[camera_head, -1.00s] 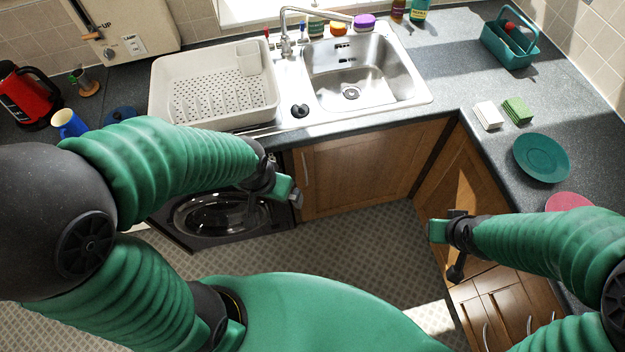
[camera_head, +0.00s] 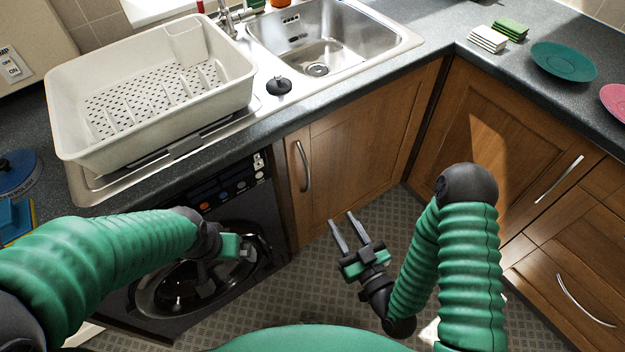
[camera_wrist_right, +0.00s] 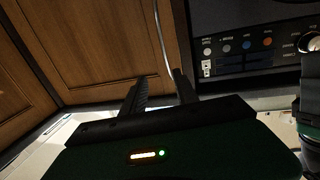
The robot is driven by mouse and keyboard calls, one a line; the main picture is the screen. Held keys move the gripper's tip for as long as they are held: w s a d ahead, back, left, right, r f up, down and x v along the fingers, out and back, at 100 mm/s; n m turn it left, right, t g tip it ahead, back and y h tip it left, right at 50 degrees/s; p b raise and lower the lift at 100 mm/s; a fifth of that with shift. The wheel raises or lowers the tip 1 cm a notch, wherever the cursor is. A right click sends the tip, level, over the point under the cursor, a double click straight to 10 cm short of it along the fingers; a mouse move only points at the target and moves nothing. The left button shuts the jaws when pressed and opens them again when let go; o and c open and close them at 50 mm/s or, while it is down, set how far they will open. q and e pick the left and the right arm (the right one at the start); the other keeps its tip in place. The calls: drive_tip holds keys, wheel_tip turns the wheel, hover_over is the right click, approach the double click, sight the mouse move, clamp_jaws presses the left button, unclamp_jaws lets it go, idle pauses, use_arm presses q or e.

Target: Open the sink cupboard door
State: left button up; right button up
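The sink cupboard door (camera_head: 360,145) is brown wood and stands shut under the sink. Its upright curved metal handle (camera_head: 304,166) is near the door's left edge. My right gripper (camera_head: 343,218) is open and empty, low in front of the door, its two fingers pointing toward it. In the head view it is apart from the handle, below and to the right. In the right wrist view the handle (camera_wrist_right: 160,36) lines up with the gap between the fingers (camera_wrist_right: 160,88). My left gripper (camera_head: 236,247) is in front of the black washing machine; its fingers cannot be made out clearly.
The washing machine (camera_head: 222,222) stands left of the door. The grey worktop (camera_head: 340,100) overhangs the door, with the sink (camera_head: 325,50) and white dish rack (camera_head: 150,95) above. Another cupboard (camera_head: 500,130) adjoins on the right. The floor before the door is clear.

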drive_tip(key=b, duration=0.3)
approach(308, 170)
drive_tip(key=x, duration=0.7)
drive_tip(key=shift+w+a+f, duration=0.2)
drive_tip(key=shift+w+a, duration=0.4)
drive_tip(key=shift+a, duration=0.05)
drive_tip(key=shift+d, duration=0.4)
drive_tip(key=shift+c, duration=1.2)
drive_tip(key=c, duration=0.5)
use_arm(q)
drive_tip(key=f, duration=0.1)
drive_tip(key=a+f, duration=0.1)
drive_tip(key=f, duration=0.2)
drive_tip(key=shift+a+f, duration=0.1)
drive_tip(key=shift+a, duration=0.3)
use_arm(e)
drive_tip(key=shift+r, duration=0.1)
clamp_jaws()
